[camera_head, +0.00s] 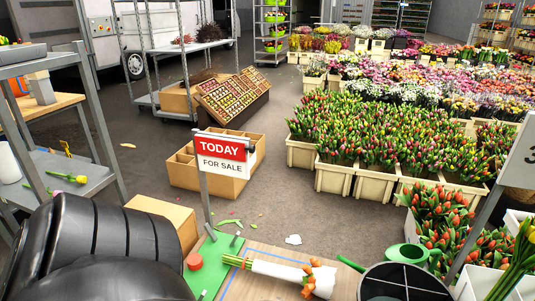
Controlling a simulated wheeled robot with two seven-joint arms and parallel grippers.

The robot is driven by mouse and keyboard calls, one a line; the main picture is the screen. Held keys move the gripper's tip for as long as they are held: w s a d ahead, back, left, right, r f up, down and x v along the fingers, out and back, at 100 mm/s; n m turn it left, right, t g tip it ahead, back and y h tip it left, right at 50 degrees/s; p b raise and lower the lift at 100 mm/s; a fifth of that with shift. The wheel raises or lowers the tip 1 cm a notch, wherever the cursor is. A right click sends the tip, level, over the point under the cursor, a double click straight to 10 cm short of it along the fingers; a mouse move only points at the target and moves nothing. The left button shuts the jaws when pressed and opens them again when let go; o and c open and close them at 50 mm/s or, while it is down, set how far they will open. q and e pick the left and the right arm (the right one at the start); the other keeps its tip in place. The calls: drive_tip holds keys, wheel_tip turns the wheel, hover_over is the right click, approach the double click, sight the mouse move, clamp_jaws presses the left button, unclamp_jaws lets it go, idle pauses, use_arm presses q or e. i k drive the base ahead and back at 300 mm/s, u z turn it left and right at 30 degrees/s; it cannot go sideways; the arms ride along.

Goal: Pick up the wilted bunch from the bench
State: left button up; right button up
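A bunch of tulips (290,272) lies on the wooden bench top (250,290) at the bottom middle. It has a white paper wrap, green stems pointing left and orange-red heads at the right end, some hanging over the wrap; it looks like the wilted bunch. My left arm, thick and black, fills the lower left, to the left of the bunch and apart from it in the picture. No gripper fingers show on it. My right arm and gripper are not in view.
A green mat (212,262) with a red round piece (194,261) lies left of the bunch. A dark divided bucket (405,283) and a green watering can (407,254) stand at its right. A "TODAY FOR SALE" sign (222,153) rises behind the mat.

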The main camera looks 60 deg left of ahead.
sight(319, 280)
drive_tip(key=u, duration=1.55)
drive_tip(key=k, duration=0.5)
drive_tip(key=z, duration=0.95)
drive_tip(key=i, duration=0.85)
drive_tip(key=u, duration=2.8)
